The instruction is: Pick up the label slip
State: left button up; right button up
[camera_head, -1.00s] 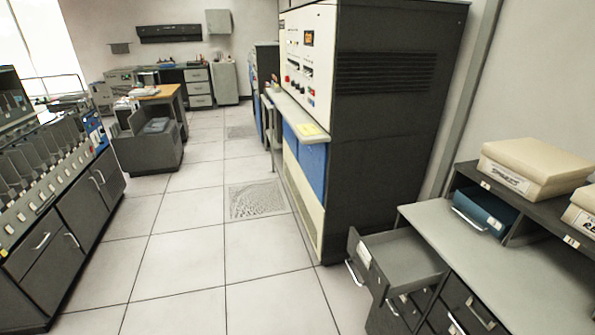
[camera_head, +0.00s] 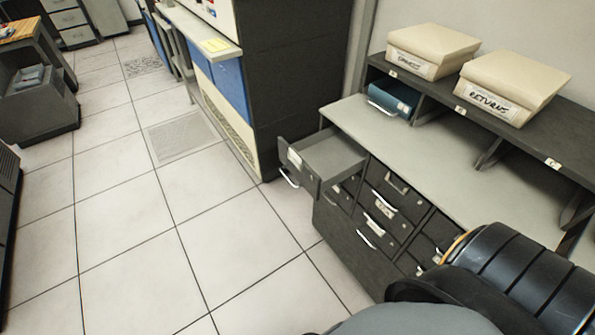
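I cannot tell for sure which thing is the label slip. A small pale label (camera_head: 294,158) is on the front of the open drawer (camera_head: 333,153) at the left end of the grey cabinet. White labels also show on several shut drawers, such as the drawer label (camera_head: 383,207). Part of my own arm fills the lower right and hides some of the cabinet front. Neither gripper is in view.
The desk top (camera_head: 420,130) is bare. On the shelf above stand a cream box (camera_head: 432,45) and a cream box marked RETURNS (camera_head: 510,85). A blue-green binder (camera_head: 392,98) sits in a cubby. The tiled floor (camera_head: 130,230) left of the cabinet is clear.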

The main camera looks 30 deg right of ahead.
aim_at(296, 159)
jog(key=z, duration=0.75)
jog(key=i+j+z, duration=0.25)
jog(key=j+z, duration=0.25)
jog(key=i+j+z, duration=0.1)
jog(key=j+z, duration=0.4)
jog(key=j, duration=0.15)
jog(key=j+z, duration=0.5)
jog(key=j, duration=0.15)
